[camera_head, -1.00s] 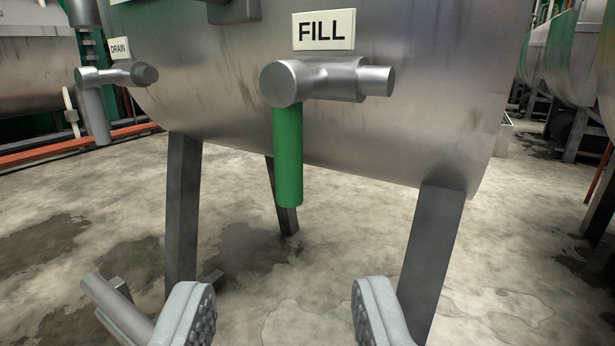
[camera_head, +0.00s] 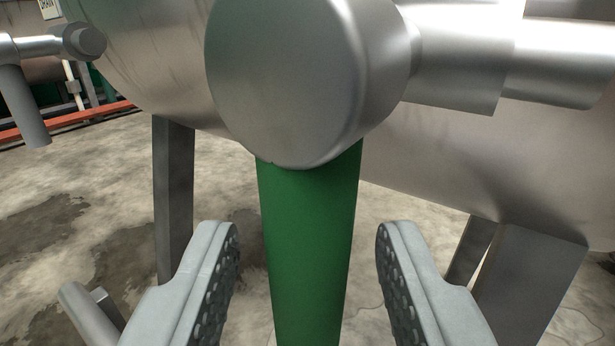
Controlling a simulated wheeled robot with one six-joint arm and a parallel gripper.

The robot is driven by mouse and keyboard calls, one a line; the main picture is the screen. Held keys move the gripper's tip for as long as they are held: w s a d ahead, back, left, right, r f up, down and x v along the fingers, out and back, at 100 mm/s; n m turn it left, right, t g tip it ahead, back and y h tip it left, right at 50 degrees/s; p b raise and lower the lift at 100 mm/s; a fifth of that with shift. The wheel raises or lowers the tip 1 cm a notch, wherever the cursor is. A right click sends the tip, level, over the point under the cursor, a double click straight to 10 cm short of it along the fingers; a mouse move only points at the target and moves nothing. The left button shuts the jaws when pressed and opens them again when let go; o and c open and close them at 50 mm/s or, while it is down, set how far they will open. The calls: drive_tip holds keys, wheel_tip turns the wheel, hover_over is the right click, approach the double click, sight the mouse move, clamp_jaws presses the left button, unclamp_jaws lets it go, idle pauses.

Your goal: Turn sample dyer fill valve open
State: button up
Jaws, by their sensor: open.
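The fill valve (camera_head: 285,80) is a large grey metal cylinder close in front of me, at the top middle of the view. Its green handle (camera_head: 308,245) hangs straight down from it, and its lower end runs out of the frame. My gripper (camera_head: 308,250) is open, with one padded finger on each side of the green handle. Gaps show between the handle and both fingers, so neither appears to touch it. The FILL label is out of view.
The steel drum (camera_head: 150,80) fills the upper background, with dark legs (camera_head: 174,200) standing on the stained concrete floor (camera_head: 60,220). The grey drain valve (camera_head: 50,60) sits at the upper left. A red pipe (camera_head: 70,120) runs behind it.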

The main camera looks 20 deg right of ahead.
drive_tip(key=shift+x, duration=0.85)
clamp_jaws()
